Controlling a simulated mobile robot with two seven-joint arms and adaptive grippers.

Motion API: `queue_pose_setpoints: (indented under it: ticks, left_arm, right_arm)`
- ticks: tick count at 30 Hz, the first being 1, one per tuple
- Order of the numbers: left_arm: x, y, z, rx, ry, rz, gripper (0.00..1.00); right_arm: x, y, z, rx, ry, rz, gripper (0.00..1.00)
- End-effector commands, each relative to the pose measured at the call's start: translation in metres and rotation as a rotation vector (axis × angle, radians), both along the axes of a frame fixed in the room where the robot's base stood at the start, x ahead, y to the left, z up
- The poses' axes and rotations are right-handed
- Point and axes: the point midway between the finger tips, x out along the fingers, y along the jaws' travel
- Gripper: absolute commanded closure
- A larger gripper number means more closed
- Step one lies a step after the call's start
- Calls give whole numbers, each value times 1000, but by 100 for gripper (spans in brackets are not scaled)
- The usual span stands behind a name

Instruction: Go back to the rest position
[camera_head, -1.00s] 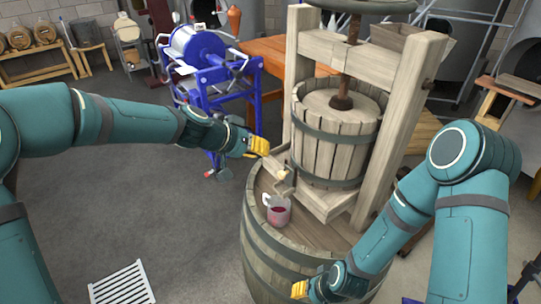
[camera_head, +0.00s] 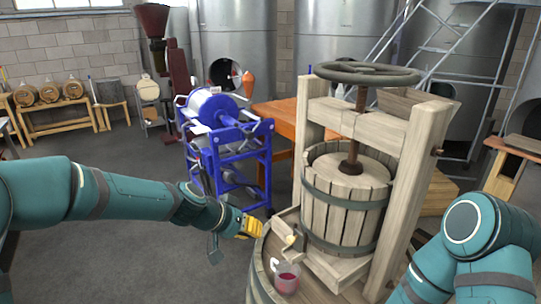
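My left gripper (camera_head: 252,229) reaches in from the left and ends just left of the wooden press, apart from the glass mug. Its yellow fingertips show, but I cannot tell whether they are open or shut. My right arm (camera_head: 470,240) comes in at the lower right, and its gripper is below the picture's edge. A glass mug with red liquid (camera_head: 287,281) stands upright on the barrel (camera_head: 262,275) below the spout (camera_head: 293,241) of the press (camera_head: 345,207).
A blue-framed machine (camera_head: 228,160) stands behind my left gripper. An orange wooden table (camera_head: 285,118) is behind the press. Small casks (camera_head: 48,91) sit on a bench at the far left. Large steel tanks line the back. Grey floor is open at centre left.

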Motion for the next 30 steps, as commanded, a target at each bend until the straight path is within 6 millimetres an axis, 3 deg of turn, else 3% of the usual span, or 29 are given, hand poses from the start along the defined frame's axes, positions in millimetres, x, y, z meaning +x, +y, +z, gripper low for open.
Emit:
queue_pose_setpoints:
  ticks: [1,3,9,12,15,19,20,21,24,30]
  left_arm:
    - [-8,2,-37,26,57,28,100]
    - [-22,8,-84,65,128,79,100]
    - [-85,22,-207,172,299,211,100]
    - [-125,26,-255,205,363,262,100]
    - [-162,28,-287,218,412,300,100]
    - [-194,29,-308,218,449,331,100]
    - [-199,28,-310,217,455,336,100]
    - [-203,29,-312,217,458,341,100]
    - [-206,29,-314,214,462,348,100]
    - [-206,29,-313,214,461,347,100]
  right_arm:
    - [-1,0,-3,0,1,0,53]
    - [-1,0,-5,0,2,2,53]
    - [-3,1,-12,2,7,6,53]
    - [-4,1,-15,2,10,7,53]
    - [-5,1,-17,2,11,9,53]
    - [-6,1,-19,2,13,10,53]
    - [-6,1,-19,2,14,11,58]
    - [-6,1,-19,2,14,11,72]
    - [-6,1,-19,2,14,11,100]
    - [-6,1,-19,2,14,12,100]
